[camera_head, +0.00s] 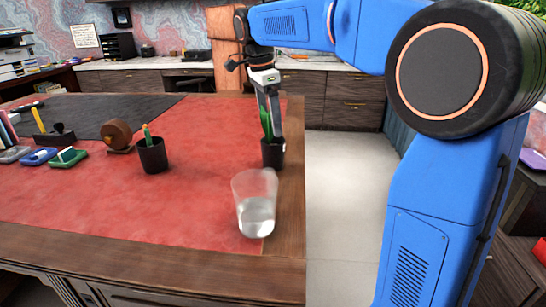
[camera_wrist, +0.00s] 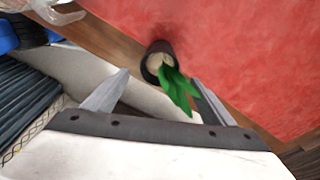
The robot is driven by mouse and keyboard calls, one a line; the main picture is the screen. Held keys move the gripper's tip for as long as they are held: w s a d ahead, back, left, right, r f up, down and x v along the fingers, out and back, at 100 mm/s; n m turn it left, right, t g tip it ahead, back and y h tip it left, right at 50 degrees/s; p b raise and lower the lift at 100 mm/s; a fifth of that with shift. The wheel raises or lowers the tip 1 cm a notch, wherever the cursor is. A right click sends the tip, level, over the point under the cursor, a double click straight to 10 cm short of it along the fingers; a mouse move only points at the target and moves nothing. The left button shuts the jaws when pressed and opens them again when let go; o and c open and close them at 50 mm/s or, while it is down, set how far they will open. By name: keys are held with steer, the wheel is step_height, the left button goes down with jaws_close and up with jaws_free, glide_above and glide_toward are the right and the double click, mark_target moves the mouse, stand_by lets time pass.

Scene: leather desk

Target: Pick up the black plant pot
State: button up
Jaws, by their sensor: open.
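The black plant pot (camera_head: 272,156) stands upright near the right edge of the desk, with green leaves rising from it. In the wrist view the pot (camera_wrist: 152,67) is seen from above, with pale soil and leaves (camera_wrist: 178,90) that lean toward the right finger. My gripper (camera_head: 274,126) points down over the pot, its fingers beside the leaves in the head view. In the wrist view my gripper (camera_wrist: 160,78) is open, and the leaves lie between or across the fingers. The pot shows beyond the fingertips. I cannot tell whether a finger touches the leaves.
A clear glass (camera_head: 255,215) stands in front of the pot, near the desk's front right corner. A black pencil cup (camera_head: 152,156) and a brown tape dispenser (camera_head: 117,136) stand to the left. The red desk top (camera_head: 205,125) between is clear.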

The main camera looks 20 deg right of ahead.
mark_target(273, 141)
steer(key=shift+d+f, duration=0.25)
steer(key=shift+f, duration=1.65)
steer(key=shift+d+f, duration=0.2)
steer(key=shift+f, duration=1.7)
steer(key=shift+r, duration=0.1)
steer(key=c, duration=1.7)
